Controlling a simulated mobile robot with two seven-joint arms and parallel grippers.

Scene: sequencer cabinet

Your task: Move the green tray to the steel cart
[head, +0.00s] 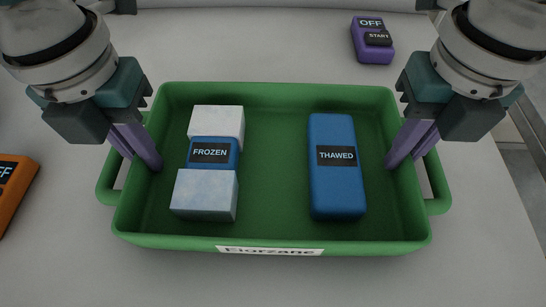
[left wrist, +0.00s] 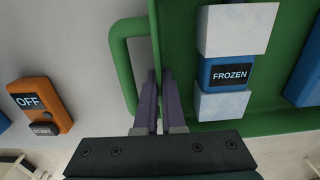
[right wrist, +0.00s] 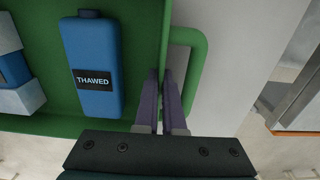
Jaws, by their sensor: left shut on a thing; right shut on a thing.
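The green tray (head: 270,243) lies level in the middle of the head view, over a pale surface. It holds a blue pack labelled FROZEN (head: 212,153) between two whitish blocks on the left, and a blue bottle labelled THAWED (head: 337,185) on the right. My left gripper (head: 147,160) is shut on the tray's left side wall, inside the loop handle (left wrist: 120,70). My right gripper (head: 398,158) is shut on the right side wall by the other handle (right wrist: 198,70). Whether the tray touches the surface below cannot be told. The steel cart is not clearly identifiable.
A purple device labelled OFF and START (head: 372,40) stands on the pale surface (head: 250,35) behind the tray. An orange device (left wrist: 42,105) stands to the left. At the right, the surface ends at an edge, with a metal-framed structure (right wrist: 300,100) beyond it.

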